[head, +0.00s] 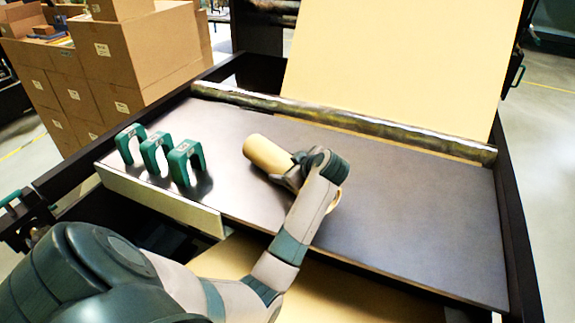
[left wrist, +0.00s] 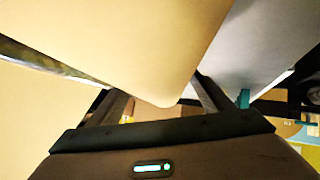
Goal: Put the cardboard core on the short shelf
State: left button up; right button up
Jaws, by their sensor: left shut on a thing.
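The cardboard core (head: 264,153) is a tan tube over the dark, smooth work surface (head: 410,220). My left gripper (head: 299,170) is shut on it, and my wrist covers the middle of the tube. Whether the core touches the surface, I cannot tell. In the left wrist view the core (left wrist: 140,50) fills the upper middle, with the dark fingers of my left gripper (left wrist: 165,103) at its lower end. A ledge with a pale front edge (head: 160,198) lies at the left; I cannot tell if this is the short shelf. My right gripper is not in view.
Several green brackets (head: 185,163) stand on the left part of the surface. A long metallic roller (head: 340,120) crosses behind, with a kraft paper sheet (head: 400,60) rising beyond it. Cardboard boxes (head: 130,50) are stacked at the back left. The surface's right part is clear.

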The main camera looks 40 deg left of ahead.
pick_arm(q)
jog(key=shift+f, duration=0.1)
jog(key=o, duration=1.5)
jog(key=shift+d, duration=0.1)
jog(key=b+v, duration=0.3)
jog(key=v, duration=0.8)
jog(key=shift+s+d+r, duration=0.2)
jog(key=shift+d+r, duration=0.1)
